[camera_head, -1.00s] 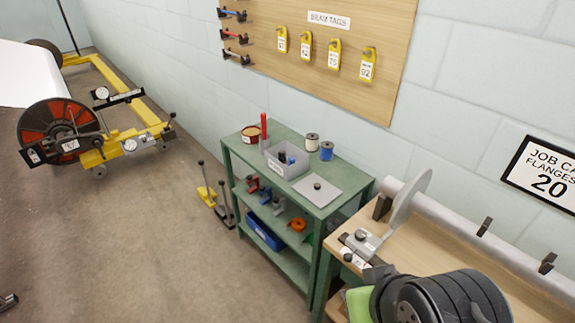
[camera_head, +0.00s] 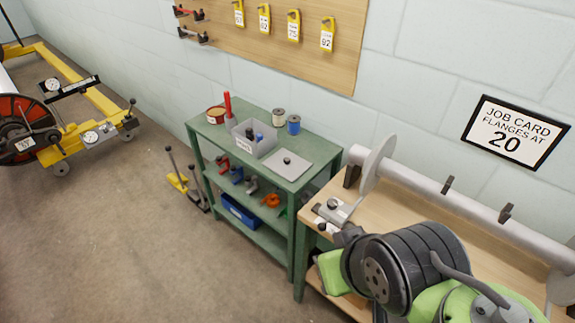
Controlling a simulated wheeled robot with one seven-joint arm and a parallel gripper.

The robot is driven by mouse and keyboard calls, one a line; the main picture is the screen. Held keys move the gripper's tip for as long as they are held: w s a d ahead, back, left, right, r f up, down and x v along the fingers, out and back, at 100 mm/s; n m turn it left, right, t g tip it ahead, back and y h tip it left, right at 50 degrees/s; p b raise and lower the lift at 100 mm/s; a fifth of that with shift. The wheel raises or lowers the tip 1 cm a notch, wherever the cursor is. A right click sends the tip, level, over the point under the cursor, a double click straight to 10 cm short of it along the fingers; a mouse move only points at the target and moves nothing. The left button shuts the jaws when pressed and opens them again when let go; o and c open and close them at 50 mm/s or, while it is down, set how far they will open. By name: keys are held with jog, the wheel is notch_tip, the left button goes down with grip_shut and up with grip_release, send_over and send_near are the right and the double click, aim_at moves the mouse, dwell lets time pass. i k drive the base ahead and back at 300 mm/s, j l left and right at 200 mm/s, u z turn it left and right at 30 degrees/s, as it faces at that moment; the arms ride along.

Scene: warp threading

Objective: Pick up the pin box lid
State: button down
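The pin box lid (camera_head: 288,165) is a flat grey square plate with a small dark knob. It lies flat on the top of the green shelf unit (camera_head: 300,184), at its right front. My arm shows at the lower right, over the wooden bench. My gripper's fingers are not visible in this view.
A wooden bench (camera_head: 405,192) with a long grey roller (camera_head: 440,188) stands right of the shelf. Open floor (camera_head: 110,235) lies in front and left.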

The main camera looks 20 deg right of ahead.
aim_at(286, 164)
jog(key=i+j+z, duration=0.2)
jog(key=j, duration=0.35)
jog(key=i+j+z, duration=0.15)
jog(key=j, duration=0.4)
jog(key=j+z, duration=0.2)
jog(key=j, duration=0.35)
jog(key=i+j+z, duration=0.25)
jog(key=i+j, duration=0.2)
jog(key=i+j+z, duration=0.25)
jog(key=i+j, duration=0.15)
jog(key=j, duration=0.25)
jog(key=i+j+z, duration=0.1)
jog(key=i+z, duration=0.2)
jog(key=i, duration=0.3)
